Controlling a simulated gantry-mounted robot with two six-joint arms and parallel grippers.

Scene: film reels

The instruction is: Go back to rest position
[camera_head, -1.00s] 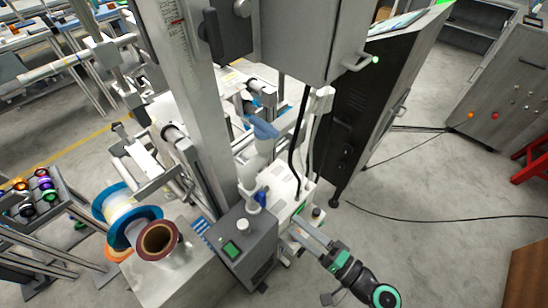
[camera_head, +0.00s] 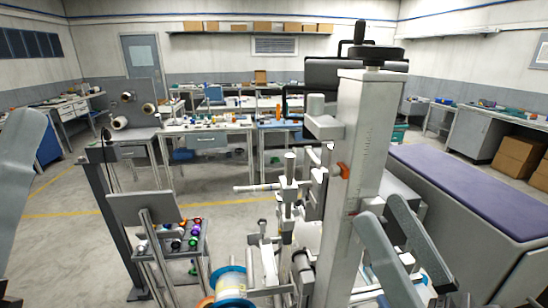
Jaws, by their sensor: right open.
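My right gripper (camera_head: 380,208) shows at the lower right of the head view, its two grey fingers pointing up with a gap between them. It is open, and nothing shows between the fingers. It appears in front of the machine's upright column (camera_head: 350,180); I cannot tell the distance. A large grey plate, seemingly part of my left gripper (camera_head: 18,180), is cut off at the left edge. Its jaw opening is not visible. A blue-rimmed reel (camera_head: 232,283) is at the bottom, partly cut off.
A small rack (camera_head: 172,240) with several coloured spools stands left of the machine. A long purple-topped cabinet (camera_head: 465,185) is at right. Workbenches (camera_head: 205,128) line the back. Open floor (camera_head: 70,225) lies at left.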

